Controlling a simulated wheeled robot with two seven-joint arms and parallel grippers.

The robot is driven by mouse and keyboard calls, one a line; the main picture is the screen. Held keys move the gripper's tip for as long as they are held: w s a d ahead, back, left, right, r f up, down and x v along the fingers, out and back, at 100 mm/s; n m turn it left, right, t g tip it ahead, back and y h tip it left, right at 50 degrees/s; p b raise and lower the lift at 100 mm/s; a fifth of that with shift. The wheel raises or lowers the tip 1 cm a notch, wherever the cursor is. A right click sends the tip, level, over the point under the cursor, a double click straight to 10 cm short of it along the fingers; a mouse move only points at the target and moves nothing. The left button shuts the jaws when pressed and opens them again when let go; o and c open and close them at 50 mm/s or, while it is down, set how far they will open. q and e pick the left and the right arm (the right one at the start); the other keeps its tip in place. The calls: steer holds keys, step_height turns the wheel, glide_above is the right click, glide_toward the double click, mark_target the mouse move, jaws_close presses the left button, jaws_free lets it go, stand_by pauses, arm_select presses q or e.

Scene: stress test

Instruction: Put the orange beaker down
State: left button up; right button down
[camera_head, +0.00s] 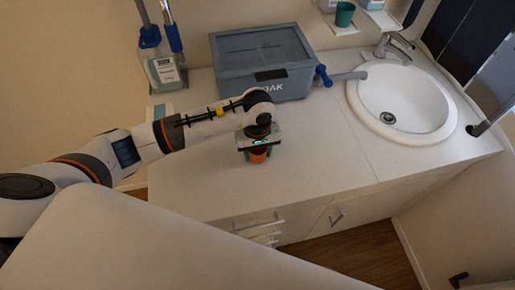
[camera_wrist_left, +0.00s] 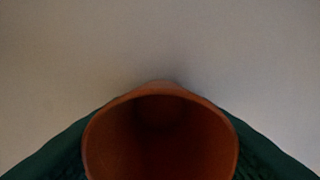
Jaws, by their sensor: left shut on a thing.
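The orange beaker (camera_head: 258,157) is under my left gripper (camera_head: 258,152) at the counter's middle, left of the sink, in the head view. In the left wrist view I look into its open round mouth (camera_wrist_left: 160,140), which appears empty. The green finger pads of my left gripper (camera_wrist_left: 160,150) press on both of its sides, so the gripper is shut on it. The beaker looks upright. Its base is close to the pale counter (camera_head: 320,150); I cannot tell whether it touches. My right gripper is not in view.
A grey-blue box (camera_head: 262,60) marked "OAK" with a blue tap stands behind the gripper. A sink (camera_head: 402,100) with a faucet is at the right. The counter in front and right is clear.

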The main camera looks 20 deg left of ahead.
arm_select(q)
steer(key=shift+f, duration=0.15)
steer(key=o, duration=1)
steer(key=shift+c, duration=0.2)
